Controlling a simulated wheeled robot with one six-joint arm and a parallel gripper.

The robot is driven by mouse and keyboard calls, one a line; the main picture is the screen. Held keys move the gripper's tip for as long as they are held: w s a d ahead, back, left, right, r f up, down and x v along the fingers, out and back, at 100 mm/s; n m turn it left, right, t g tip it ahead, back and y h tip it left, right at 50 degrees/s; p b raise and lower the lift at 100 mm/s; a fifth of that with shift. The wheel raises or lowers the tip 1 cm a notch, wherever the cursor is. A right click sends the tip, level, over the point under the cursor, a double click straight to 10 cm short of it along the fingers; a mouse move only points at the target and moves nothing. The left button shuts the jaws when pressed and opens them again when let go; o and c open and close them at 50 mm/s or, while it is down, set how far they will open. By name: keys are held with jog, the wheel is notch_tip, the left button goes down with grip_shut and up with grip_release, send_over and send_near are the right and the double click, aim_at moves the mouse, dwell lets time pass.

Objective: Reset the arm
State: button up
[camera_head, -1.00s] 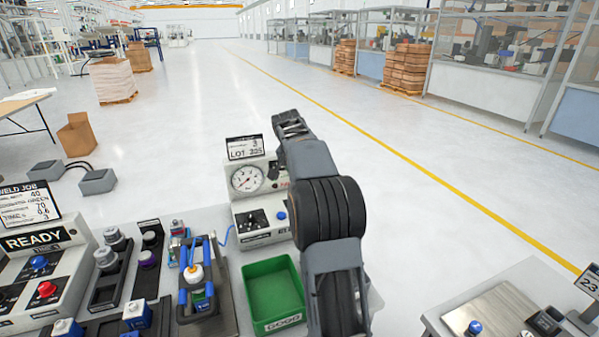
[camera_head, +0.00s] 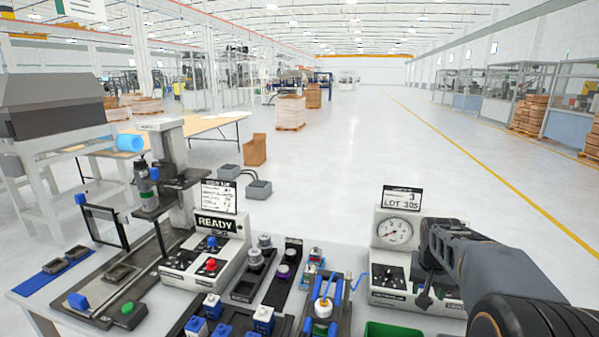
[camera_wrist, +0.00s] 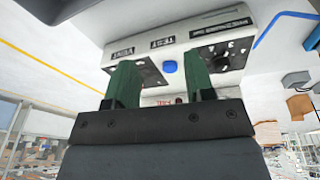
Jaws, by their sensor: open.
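My arm comes in from the lower right in the head view. My gripper (camera_head: 428,262) is in front of the right part of the gauge box (camera_head: 391,257) and hides some of it. In the wrist view my gripper (camera_wrist: 160,84) shows two green fingers spread apart with nothing between them. Behind the fingers is the grey-white box (camera_wrist: 180,36) with a blue knob (camera_wrist: 170,67), seen tilted. I cannot tell whether the fingers touch the box.
A green bin (camera_head: 392,330) is cut off at the bottom edge. A blue-handled fixture (camera_head: 323,305) and the READY box (camera_head: 207,258) stand to the left. A drill-like stand (camera_head: 172,175) rises at far left.

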jog(key=s+a+n+t+y, duration=0.1)
jog(key=s+a+n, duration=0.4)
jog(key=s+a, duration=1)
jog(key=shift+s+f+t+y, duration=0.3)
jog(key=shift+s+f+t, duration=0.1)
jog(key=shift+s, duration=0.4)
jog(key=shift+c, duration=0.6)
dwell(0.7)
